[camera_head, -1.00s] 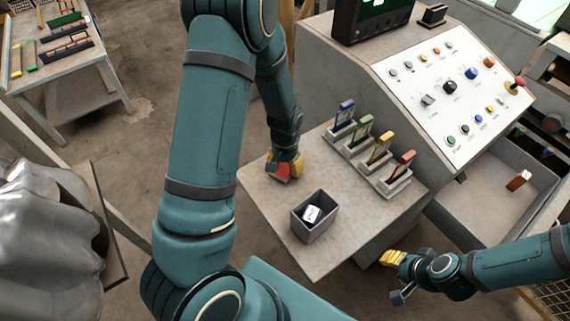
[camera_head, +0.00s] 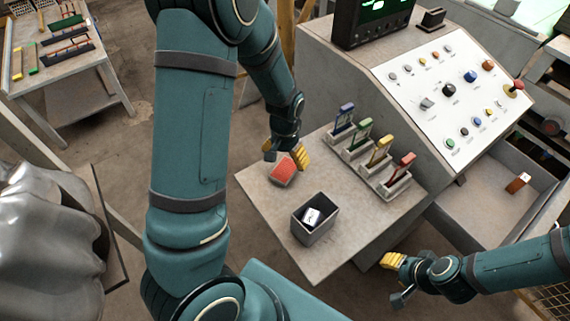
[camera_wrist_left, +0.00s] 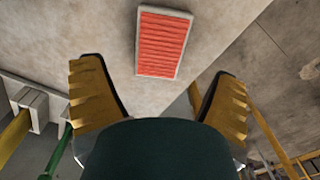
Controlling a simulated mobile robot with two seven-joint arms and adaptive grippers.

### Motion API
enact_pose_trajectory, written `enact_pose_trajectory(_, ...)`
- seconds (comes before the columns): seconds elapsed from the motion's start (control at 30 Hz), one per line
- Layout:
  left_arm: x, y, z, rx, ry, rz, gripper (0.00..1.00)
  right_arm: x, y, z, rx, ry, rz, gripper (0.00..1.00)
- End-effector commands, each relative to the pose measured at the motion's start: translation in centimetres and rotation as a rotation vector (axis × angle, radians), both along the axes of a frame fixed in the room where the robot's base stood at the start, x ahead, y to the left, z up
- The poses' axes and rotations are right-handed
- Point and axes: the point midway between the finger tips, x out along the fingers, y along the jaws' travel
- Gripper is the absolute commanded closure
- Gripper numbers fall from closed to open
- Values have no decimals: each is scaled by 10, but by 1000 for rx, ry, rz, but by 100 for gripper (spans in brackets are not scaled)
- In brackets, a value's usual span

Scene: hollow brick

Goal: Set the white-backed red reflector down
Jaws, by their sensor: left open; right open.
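The white-backed red reflector (camera_head: 284,170) lies red face up on the grey table near its left edge. In the left wrist view the reflector (camera_wrist_left: 163,42) is a red ribbed rectangle with a pale rim, flat on the tabletop. My left gripper (camera_head: 286,152) is open just behind it, its yellow fingers apart and empty. In the left wrist view the fingers of this gripper (camera_wrist_left: 160,95) are spread wide, and the reflector lies beyond them, clear of both. My right gripper (camera_head: 396,278) is open and empty off the table's front right side.
A grey box (camera_head: 315,219) with a black-and-white item inside stands near the table's front. Several holders with coloured cards (camera_head: 379,150) line the table's back right. A control panel (camera_head: 455,90) rises behind. A tray (camera_head: 480,195) at right holds a small brown-and-white item (camera_head: 518,183).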

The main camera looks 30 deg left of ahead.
Motion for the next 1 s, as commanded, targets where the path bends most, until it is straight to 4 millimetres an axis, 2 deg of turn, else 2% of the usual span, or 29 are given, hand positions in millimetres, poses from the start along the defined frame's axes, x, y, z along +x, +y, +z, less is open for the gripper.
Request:
enact_pose_trajectory(0.03,1,0,13,-1,-5,-1,12,0,0,2,0,0,0,61)
enact_pose_trajectory(0.2,0,0,43,-1,-4,0,12,0,0,4,0,0,1,61)
enact_pose_trajectory(0.4,0,0,62,0,-1,-1,12,0,0,5,0,1,1,61)
enact_pose_trajectory(1.0,-1,0,66,0,1,0,12,0,0,5,0,1,1,61)
